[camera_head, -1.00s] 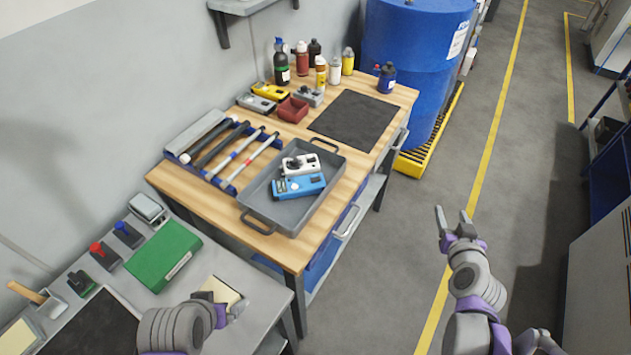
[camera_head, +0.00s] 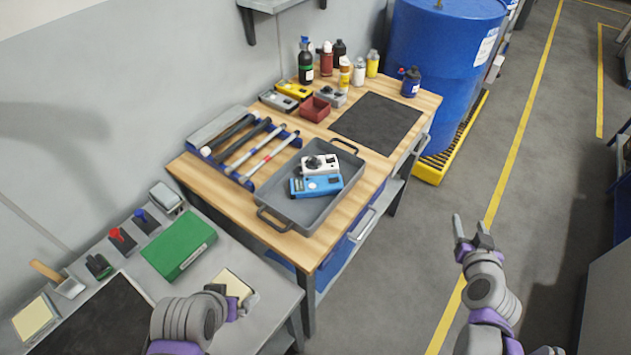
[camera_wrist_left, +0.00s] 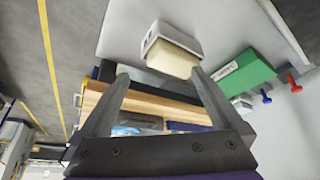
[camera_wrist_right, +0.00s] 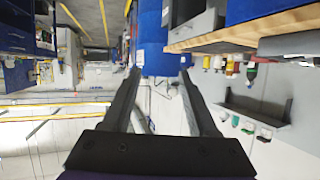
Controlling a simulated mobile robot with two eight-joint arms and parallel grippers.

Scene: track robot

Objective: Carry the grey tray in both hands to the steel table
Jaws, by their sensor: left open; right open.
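The grey tray (camera_head: 331,206) lies on the wooden top of a workbench in the head view, with a black handle at its near end and another at its far end. A blue device (camera_head: 316,186) and a white device (camera_head: 318,164) lie in it. My left gripper (camera_head: 243,298) is over the grey table at the lower left, apart from the tray; its open fingers (camera_wrist_left: 160,82) show in the left wrist view. My right gripper (camera_head: 471,232) is open and empty over the floor, right of the workbench. I cannot make out which surface is the steel table.
The workbench (camera_head: 222,208) also holds a tool rack, a red bin (camera_head: 316,109), bottles and a black mat (camera_head: 376,122). A blue drum (camera_head: 440,70) stands behind it. The grey table (camera_head: 262,310) bears a green box (camera_head: 179,246). The aisle floor (camera_head: 400,270) is clear.

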